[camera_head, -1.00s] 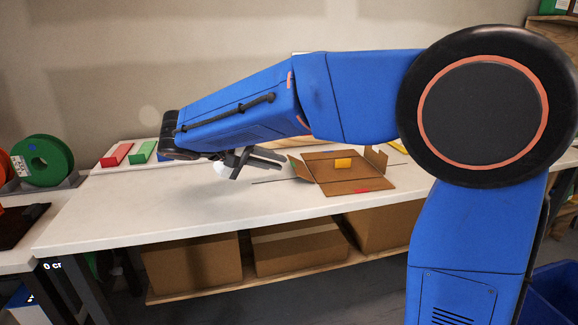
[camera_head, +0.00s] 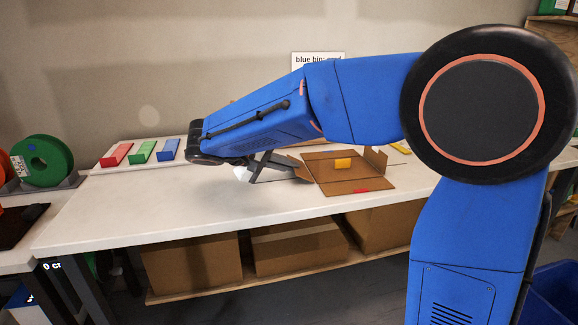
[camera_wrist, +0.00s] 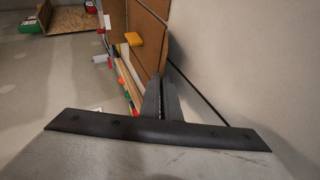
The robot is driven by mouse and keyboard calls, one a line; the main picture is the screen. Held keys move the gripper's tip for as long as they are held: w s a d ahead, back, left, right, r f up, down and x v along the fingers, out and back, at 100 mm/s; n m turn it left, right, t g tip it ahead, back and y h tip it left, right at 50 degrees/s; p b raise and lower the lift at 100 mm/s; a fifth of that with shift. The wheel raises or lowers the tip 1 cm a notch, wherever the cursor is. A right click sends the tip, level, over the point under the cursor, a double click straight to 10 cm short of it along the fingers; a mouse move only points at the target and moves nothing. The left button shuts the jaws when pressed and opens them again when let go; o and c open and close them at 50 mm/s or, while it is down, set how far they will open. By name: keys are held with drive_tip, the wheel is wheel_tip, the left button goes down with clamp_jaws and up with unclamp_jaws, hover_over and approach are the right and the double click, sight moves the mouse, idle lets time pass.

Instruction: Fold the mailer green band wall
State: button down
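The cardboard mailer (camera_head: 333,179) lies open on the white table, with a yellow piece (camera_head: 343,163) at its back and a red mark at its front edge. Its right wall (camera_head: 376,160) stands up. Its left wall is partly hidden by my gripper, and no green band shows there now. My gripper (camera_head: 292,167) is low at the mailer's left side; I cannot tell whether it touches the wall. In the wrist view its fingers (camera_wrist: 163,98) lie side by side, shut with nothing visible between them, beside the mailer's cardboard (camera_wrist: 148,38).
Red, green and blue holders (camera_head: 142,152) stand at the back left of the table. A green spool (camera_head: 43,160) stands farther left. The white tabletop (camera_head: 190,205) is clear in front. Cardboard boxes (camera_head: 300,247) sit on the shelf below.

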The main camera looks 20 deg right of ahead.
drive_tip(key=shift+a+f+h, duration=0.25)
drive_tip(key=shift+f+h, duration=0.2)
drive_tip(key=shift+h, duration=0.15)
drive_tip(key=c, duration=2.3)
unclamp_jaws()
drive_tip(key=shift+a+r, duration=0.1)
drive_tip(key=v, duration=1.7)
drive_tip(key=shift+s+a, duration=0.1)
drive_tip(key=shift+s, duration=0.1)
drive_tip(key=shift+f, duration=0.2)
